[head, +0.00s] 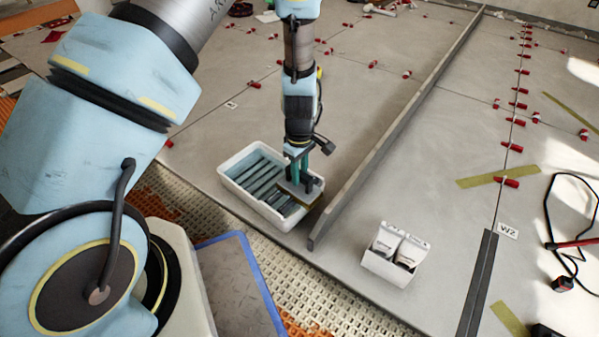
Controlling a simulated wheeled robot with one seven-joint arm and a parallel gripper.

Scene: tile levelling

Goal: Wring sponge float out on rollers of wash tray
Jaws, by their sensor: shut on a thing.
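The wash tray (229,185) is a white box with a row of dark grey-green rollers (258,176) across its inside. It stands on the grey tiles left of the long metal straightedge. My gripper (300,180) points down over the right end of the tray and is shut on the handle of the sponge float (299,194). The float is a flat dark plate with a yellowish underside edge, and it is at the tray's right part. I cannot tell whether its sponge touches the rollers. The gripper and float hide part of the rollers.
A long metal straightedge (395,115) lies just right of the tray. A small white box with bags (388,267) stands on the tiles at lower right. Red levelling clips (508,182) line the joints. Perforated orange and cream matting (210,215) lies in front of the tray.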

